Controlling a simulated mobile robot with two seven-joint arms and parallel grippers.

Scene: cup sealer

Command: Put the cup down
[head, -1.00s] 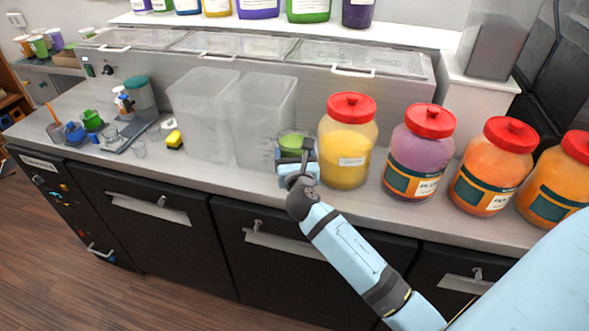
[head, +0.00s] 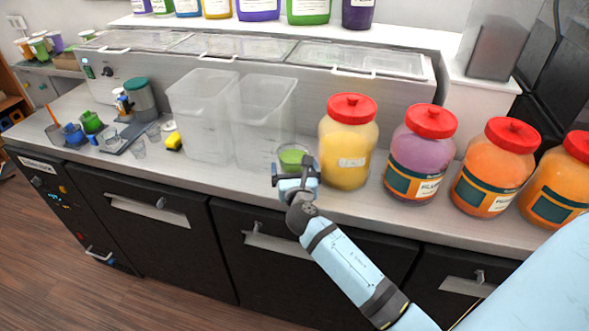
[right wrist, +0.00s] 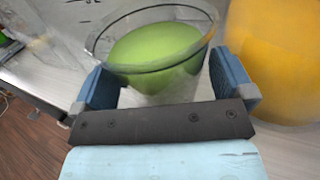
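The cup (head: 292,157) is clear and holds green contents. It stands about upright at the front of the counter, beside the yellow jar. My right gripper (head: 297,178) is in front of it, with its fingers spread on either side of the cup wall. In the right wrist view the cup (right wrist: 155,50) sits between the blue fingertips (right wrist: 166,84), which appear to hold it below the rim. The cup's base is hidden, so I cannot tell if it touches the counter. My left gripper is not in view.
A yellow jar (head: 347,145) with a red lid stands close to the right of the cup. Two clear bins (head: 262,110) stand to its left and behind. More red-lidded jars (head: 419,150) line the counter (head: 225,180) on the right. The front strip left of the gripper is clear.

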